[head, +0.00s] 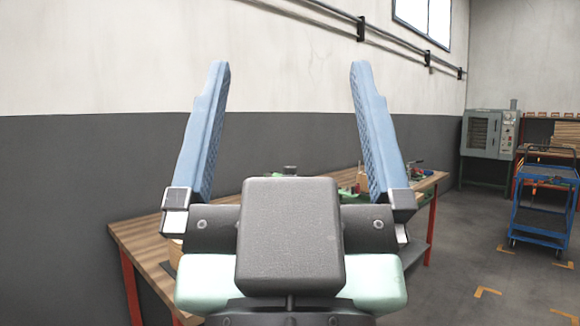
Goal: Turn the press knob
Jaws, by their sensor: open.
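My gripper (289,68) fills the middle of the head view. Its two blue ridged fingers point up and stand wide apart, with nothing between them. Behind it is a wooden-topped workbench (138,236) with red legs, largely hidden by my gripper. I cannot make out a press knob. Small green and dark items (348,190) show on the bench behind the right finger, too small to identify. A small dark piece (290,170) shows just above the gripper body, and I cannot tell what it belongs to.
A grey oven-like cabinet (486,140) stands at the far right by the wall. A blue trolley (541,200) stands in front of it, near shelving (552,138). The floor (450,265) between bench and trolley is clear, with yellow corner marks. A wall runs behind the bench.

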